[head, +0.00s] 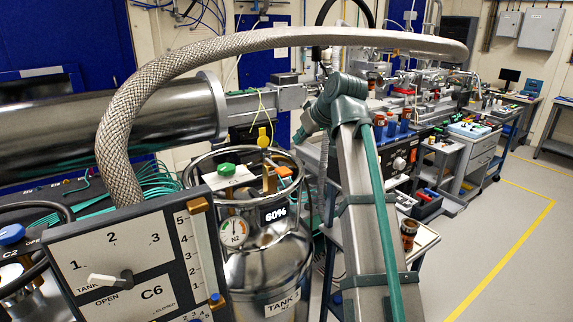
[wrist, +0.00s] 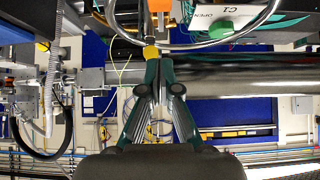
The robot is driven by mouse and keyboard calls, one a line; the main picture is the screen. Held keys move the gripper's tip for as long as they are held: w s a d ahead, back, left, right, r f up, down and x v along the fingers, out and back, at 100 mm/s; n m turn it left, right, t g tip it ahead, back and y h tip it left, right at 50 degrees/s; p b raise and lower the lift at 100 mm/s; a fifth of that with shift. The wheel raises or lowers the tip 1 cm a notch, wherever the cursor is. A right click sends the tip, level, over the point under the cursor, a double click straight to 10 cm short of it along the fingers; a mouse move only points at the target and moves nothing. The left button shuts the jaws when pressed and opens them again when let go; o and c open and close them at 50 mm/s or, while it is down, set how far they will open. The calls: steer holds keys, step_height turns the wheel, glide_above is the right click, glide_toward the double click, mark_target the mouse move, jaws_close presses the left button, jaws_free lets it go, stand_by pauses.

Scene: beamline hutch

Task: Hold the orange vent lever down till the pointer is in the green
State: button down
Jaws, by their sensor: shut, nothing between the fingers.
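The orange vent lever (head: 284,171) is on top of the steel tank (head: 262,262), near its right rim. It also shows at the top edge of the wrist view (wrist: 159,6), cut off by the frame. A round N2 gauge (head: 233,233) is on the front of the tank, left of a 60% display (head: 275,215). Its pointer is too small for me to read against the coloured marks. My gripper (wrist: 160,64) is shut and empty, its fingertips just below the lever in the wrist view and apparently apart from it. I cannot make out the fingers in the head view.
A green knob (head: 226,169) on a white plate stands left of the lever. The C6 panel (head: 140,265) stands in front on the left. Open floor (head: 500,240) is at right.

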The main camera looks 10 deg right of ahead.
steer(key=p, duration=0.3)
glide_above(282, 168)
steer(key=s+d, duration=0.1)
steer(key=s, duration=0.2)
step_height(282, 168, down, 7)
steer(key=shift+r, duration=0.2)
step_height(282, 168, down, 3)
steer(key=shift+w+f+p, duration=0.1)
steer(key=shift+p, duration=0.35)
steer(key=shift+w+f, duration=0.1)
steer(key=shift+f, duration=0.55)
steer(key=shift+f, duration=0.1)
